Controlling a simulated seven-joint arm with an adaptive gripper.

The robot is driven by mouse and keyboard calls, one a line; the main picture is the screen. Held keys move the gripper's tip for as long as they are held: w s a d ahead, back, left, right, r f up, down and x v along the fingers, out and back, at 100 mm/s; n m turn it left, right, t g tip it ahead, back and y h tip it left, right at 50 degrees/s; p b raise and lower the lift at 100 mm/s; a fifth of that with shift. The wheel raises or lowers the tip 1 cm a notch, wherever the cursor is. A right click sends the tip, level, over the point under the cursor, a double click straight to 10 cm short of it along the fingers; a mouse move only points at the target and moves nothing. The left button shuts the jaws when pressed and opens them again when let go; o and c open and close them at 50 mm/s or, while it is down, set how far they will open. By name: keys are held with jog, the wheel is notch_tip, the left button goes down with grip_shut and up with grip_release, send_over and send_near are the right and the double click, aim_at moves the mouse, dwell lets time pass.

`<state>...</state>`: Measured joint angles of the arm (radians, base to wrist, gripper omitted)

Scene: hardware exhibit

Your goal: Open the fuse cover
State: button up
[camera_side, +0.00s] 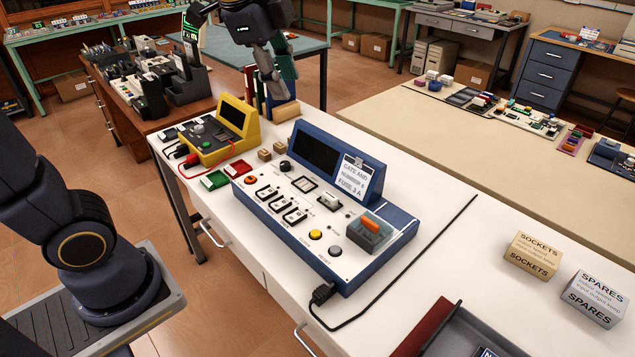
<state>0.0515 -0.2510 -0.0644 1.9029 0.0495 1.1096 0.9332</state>
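A blue instrument with a white sloped panel (292,228) stands on the white table, its dark screen at the upper left. Near the right end of its panel is a small grey housing (365,240) with an orange piece (371,224) on top. This looks like the fuse holder and its cover, but whether the cover is shut is too small to tell. A label card (355,178) mentioning a fuse leans behind the panel. My gripper (276,90) hangs at the top, behind and left of the instrument, well apart from the fuse holder. Its finger opening is unclear.
A yellow meter (219,132) with red leads and red and green trays (226,174) stand left of the instrument. Upright books (252,95) stand near my gripper. A black cable (400,270) crosses the table. Sockets (533,256) and spares (594,298) boxes are at the right.

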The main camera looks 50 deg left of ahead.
jog(key=w+d+f+m+g, duration=0.2)
jog(key=w+d+f+m, duration=0.15)
jog(key=w, duration=0.45)
jog(key=m+g, duration=0.2)
send_over(370, 221)
notch_tip(370, 221, down, 13)
notch_tip(370, 221, down, 16)
jog(key=shift+f, duration=0.25)
jog(key=shift+c, duration=0.3)
grip_shut()
